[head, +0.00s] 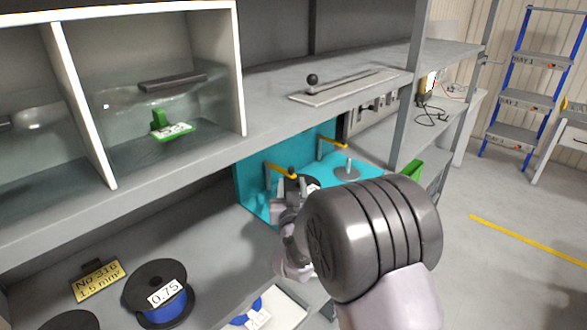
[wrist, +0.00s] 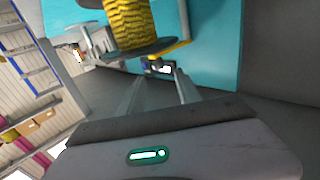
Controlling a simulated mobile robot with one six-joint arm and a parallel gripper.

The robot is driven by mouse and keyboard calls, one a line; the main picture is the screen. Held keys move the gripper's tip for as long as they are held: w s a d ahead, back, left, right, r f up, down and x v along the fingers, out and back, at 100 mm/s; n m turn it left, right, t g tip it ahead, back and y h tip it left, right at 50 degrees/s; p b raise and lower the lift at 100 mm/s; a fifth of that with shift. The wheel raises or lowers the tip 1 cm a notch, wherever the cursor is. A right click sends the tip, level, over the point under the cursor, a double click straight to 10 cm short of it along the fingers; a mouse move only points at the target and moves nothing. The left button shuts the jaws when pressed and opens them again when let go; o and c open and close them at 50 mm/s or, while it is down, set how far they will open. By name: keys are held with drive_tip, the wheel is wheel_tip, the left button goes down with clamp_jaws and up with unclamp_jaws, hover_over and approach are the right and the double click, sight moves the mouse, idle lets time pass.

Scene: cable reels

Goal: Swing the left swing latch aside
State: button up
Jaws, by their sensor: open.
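My gripper (head: 288,207) is just below and in front of the left latch; my wrist hides much of the area. In the wrist view my gripper (wrist: 158,85) is open with nothing seen between its fingers. Ahead of the fingertips is a yellow bar (wrist: 170,48), beside a reel of yellow cable (wrist: 130,22). Contact cannot be told.
Above is a grey shelf with a flat plate and black-knobbed rod (head: 345,85). A grey upright (head: 408,90) stands right of the panel. On the lower shelf are a blue reel (head: 160,292) and a yellow sign (head: 97,281). Floor at right is free.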

sight(291, 170)
drive_tip(key=w, duration=0.6)
drive_tip(key=w+a, duration=0.1)
drive_tip(key=w, duration=0.1)
drive_tip(key=shift+w+b, duration=0.3)
drive_tip(key=shift+w, duration=0.1)
drive_tip(key=shift+c, duration=0.2)
clamp_jaws()
idle(0.6)
